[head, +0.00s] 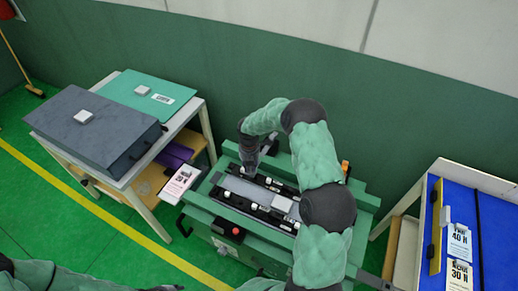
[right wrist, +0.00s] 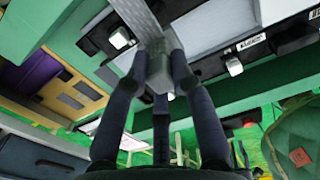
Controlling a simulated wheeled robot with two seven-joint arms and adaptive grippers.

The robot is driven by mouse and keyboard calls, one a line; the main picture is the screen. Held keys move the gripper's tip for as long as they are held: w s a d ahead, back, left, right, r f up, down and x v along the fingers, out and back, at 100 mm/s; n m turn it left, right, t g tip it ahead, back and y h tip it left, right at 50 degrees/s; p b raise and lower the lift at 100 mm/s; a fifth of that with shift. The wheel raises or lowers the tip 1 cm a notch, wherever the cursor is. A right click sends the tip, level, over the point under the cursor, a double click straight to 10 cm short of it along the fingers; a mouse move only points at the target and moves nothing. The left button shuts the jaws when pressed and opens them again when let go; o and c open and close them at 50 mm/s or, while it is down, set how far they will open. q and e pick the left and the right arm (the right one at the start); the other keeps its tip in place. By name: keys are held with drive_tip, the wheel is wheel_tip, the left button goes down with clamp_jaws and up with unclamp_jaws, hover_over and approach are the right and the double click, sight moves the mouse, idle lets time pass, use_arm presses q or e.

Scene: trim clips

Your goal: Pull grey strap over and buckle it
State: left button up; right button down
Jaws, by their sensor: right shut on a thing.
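My right gripper (head: 247,168) is over the back left of the green fixture (head: 196,211). In the right wrist view, the right gripper (right wrist: 158,62) is shut on the end of the grey strap (right wrist: 140,18). The woven strap runs from the fingertips to the top edge; a grey block-like end (right wrist: 160,77) shows between the fingers. On the fixture lies a grey panel (head: 238,187) with black strips and small white clips along it. A light grey block (head: 283,204) sits at its right part; I cannot tell whether it is the buckle. The left gripper does not show.
A table at left holds a dark grey case (head: 90,128) and a green case (head: 135,92). A blue-lined bin (head: 495,225) stands at right.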

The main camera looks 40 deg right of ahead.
drive_tip(key=s+a, duration=0.4)
drive_tip(key=a, duration=0.4)
drive_tip(key=s+a, duration=0.4)
drive_tip(key=a, duration=0.4)
drive_tip(key=s+a, duration=0.5)
drive_tip(key=a, duration=0.3)
drive_tip(key=shift+s+a+f, duration=0.1)
drive_tip(key=shift+f, duration=0.1)
drive_tip(key=c, duration=1.3)
unclamp_jaws()
drive_tip(key=shift+a, duration=0.1)
drive_tip(key=shift+o, duration=0.9)
drive_tip(key=shift+a+r, duration=0.1)
drive_tip(key=shift+a, duration=0.05)
drive_tip(key=shift+d, duration=0.2)
drive_tip(key=shift+w+r, duration=0.2)
drive_tip(key=shift+r, duration=0.4)
wheel_tip(320, 180, up, 11)
